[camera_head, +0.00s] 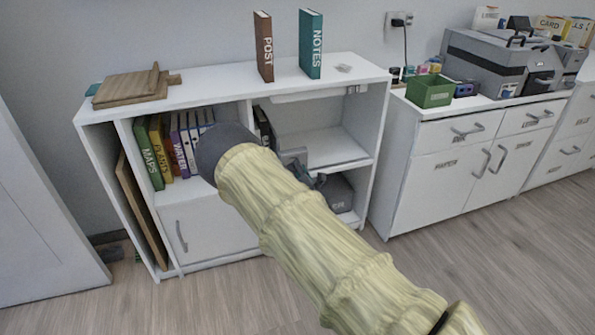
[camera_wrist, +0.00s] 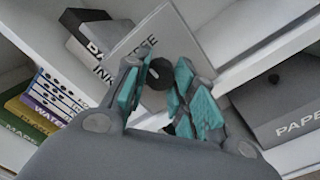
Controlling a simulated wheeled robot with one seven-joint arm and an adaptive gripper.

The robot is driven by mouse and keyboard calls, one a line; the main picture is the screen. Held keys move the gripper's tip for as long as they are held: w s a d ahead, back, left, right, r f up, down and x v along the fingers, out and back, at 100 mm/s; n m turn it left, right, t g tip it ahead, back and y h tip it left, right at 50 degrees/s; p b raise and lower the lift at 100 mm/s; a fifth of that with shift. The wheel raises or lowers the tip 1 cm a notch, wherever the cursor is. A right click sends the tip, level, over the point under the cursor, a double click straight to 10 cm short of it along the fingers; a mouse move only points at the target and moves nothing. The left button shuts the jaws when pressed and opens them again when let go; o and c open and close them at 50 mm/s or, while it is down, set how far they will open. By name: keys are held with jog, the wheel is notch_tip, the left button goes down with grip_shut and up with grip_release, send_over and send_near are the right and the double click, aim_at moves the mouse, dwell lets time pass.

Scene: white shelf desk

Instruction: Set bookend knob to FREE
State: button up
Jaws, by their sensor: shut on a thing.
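The bookend shows in the wrist view as a tilted pale grey plate (camera_wrist: 150,38) with partly hidden dark lettering on its face. A round black knob (camera_wrist: 158,75) sits on the plate. My gripper (camera_wrist: 161,68), with teal finger pads, has one finger on each side of the knob and is shut on it. The knob's pointer and most of the lettering are hidden by the fingers, so I cannot tell its setting.
The white shelf desk (camera_head: 220,97) has upright books (camera_head: 178,145) left of my wrist. A NOTES book (camera_head: 311,44), a POST book (camera_head: 264,46) and wooden boards (camera_head: 130,88) stand or lie on top. A grey PAPER box (camera_wrist: 275,98) is right of my gripper.

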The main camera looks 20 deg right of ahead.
jog(key=o, duration=1.1)
jog(key=shift+c, duration=0.2)
jog(key=s, duration=1.2)
jog(key=shift+f, duration=0.35)
jog(key=shift+d, duration=0.1)
